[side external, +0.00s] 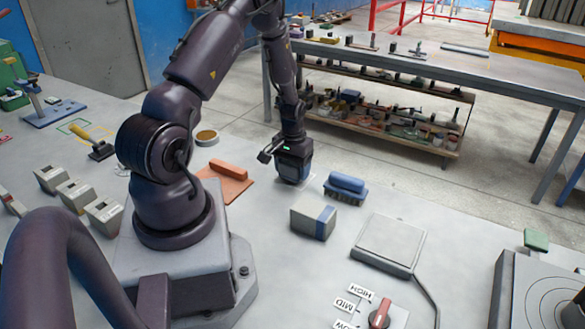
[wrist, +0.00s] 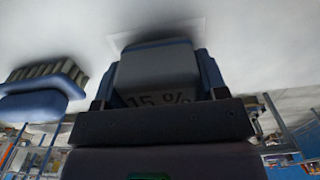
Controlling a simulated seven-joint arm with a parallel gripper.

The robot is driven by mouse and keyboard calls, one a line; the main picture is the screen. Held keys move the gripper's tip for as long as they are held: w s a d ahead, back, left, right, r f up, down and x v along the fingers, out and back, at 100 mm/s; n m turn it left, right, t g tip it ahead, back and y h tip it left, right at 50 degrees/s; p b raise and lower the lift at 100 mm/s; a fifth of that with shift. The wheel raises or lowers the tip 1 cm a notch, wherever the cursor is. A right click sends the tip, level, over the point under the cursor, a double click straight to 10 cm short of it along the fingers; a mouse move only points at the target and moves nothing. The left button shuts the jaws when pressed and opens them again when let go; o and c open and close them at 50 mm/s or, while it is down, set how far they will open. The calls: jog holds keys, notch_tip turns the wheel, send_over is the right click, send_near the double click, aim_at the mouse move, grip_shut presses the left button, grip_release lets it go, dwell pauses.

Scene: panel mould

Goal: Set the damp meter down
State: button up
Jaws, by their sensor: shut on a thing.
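My gripper (side external: 293,167) is shut on the damp meter, low over the grey bench in the side view. In the wrist view the damp meter (wrist: 157,70) is a grey block between blue finger parts, with "15 %" on its face. In the side view the gripper hides much of it. Its lower end is at or just above the bench top; I cannot tell whether it touches. A pale square outline (wrist: 118,42) on the bench shows beside the meter in the wrist view.
A blue brush (side external: 346,187) lies just right of my gripper, and shows in the wrist view (wrist: 40,92). A grey and blue block (side external: 313,219) stands nearer. An orange-brown float (side external: 229,172) lies left. Several grey boxes (side external: 75,194) stand farther left.

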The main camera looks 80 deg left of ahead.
jog(key=shift+f, duration=0.15)
jog(key=o, duration=1.2)
jog(key=shift+o, duration=0.2)
